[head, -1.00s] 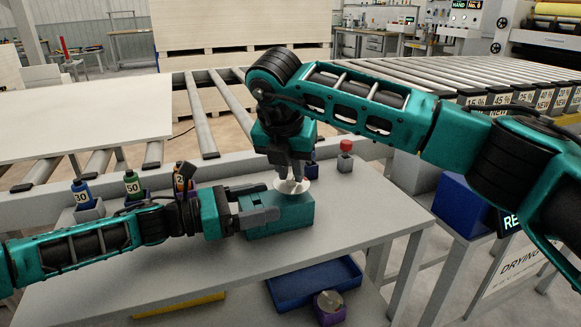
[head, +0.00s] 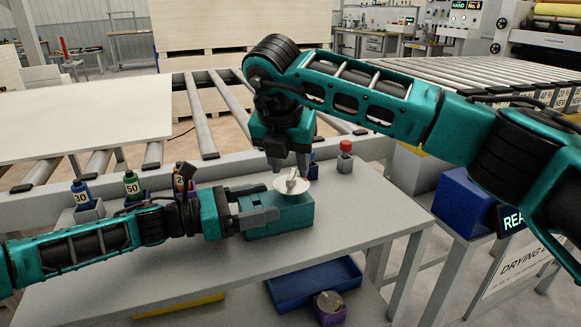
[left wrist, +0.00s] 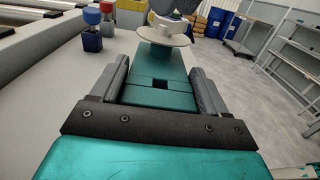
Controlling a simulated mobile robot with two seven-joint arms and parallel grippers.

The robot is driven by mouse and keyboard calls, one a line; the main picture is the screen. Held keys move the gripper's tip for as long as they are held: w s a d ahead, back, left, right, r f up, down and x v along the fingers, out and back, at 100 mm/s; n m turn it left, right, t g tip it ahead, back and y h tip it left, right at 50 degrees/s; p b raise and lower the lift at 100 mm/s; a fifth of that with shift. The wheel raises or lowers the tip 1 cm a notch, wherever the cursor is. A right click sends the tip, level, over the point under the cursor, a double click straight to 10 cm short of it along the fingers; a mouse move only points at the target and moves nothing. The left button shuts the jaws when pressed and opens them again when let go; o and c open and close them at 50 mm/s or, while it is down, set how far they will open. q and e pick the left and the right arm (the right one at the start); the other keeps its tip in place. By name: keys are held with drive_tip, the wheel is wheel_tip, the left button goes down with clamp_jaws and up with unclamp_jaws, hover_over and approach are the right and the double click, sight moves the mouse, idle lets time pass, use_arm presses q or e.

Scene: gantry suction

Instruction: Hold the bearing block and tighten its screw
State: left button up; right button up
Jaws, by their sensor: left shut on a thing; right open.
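The teal bearing block (head: 290,217) sits on the grey bench top. It also shows between my left fingers in the left wrist view (left wrist: 160,68). Its screw (head: 291,183) has a pale round disc with a raised grip, on top of the block's far end; the disc also shows in the left wrist view (left wrist: 163,37). My left gripper (head: 258,206) is shut on the block from the left, one finger on each side. My right gripper (head: 288,165) points down, open and empty, just above and behind the screw's grip. The screw's thread is hidden.
A grey post with a red top (head: 345,148) stands behind the block. A blue tray (head: 312,284) is below. The bench front is clear.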

drive_tip(key=v, duration=1)
drive_tip(key=shift+o, duration=0.3)
drive_tip(key=shift+r, duration=0.1)
drive_tip(key=o, duration=0.3)
drive_tip(key=shift+d+n, duration=0.15)
drive_tip(key=shift+n, duration=0.15)
drive_tip(key=o, duration=0.3)
drive_tip(key=shift+w+d+n+g+y, duration=0.15)
drive_tip(key=shift+d+n+y, duration=0.1)
drive_tip(key=shift+n, duration=0.35)
drive_tip(key=shift+w+d+n+g+y, duration=0.15)
drive_tip(key=shift+n+y, duration=0.1)
drive_tip(key=shift+n, duration=0.35)
drive_tip(key=shift+o, duration=0.4)
drive_tip(key=n, duration=0.1)
drive_tip(key=d+n+y, duration=0.1)
drive_tip(key=n, duration=0.1)
drive_tip(key=w+n+g, duration=0.1)
drive_tip(key=shift+d+f+n, duration=0.2)
drive_tip(key=shift+d+n, duration=0.1)
drive_tip(key=w+d+n+g+y, duration=0.15)
drive_tip(key=d+n+y, duration=0.25)
drive_tip(key=n, duration=0.7)
drive_tip(key=x, duration=1.1)
drive_tip(key=shift+w+a+f, duration=0.1)
drive_tip(key=shift+w+f, duration=0.15)
drive_tip(key=shift+f, duration=0.1)
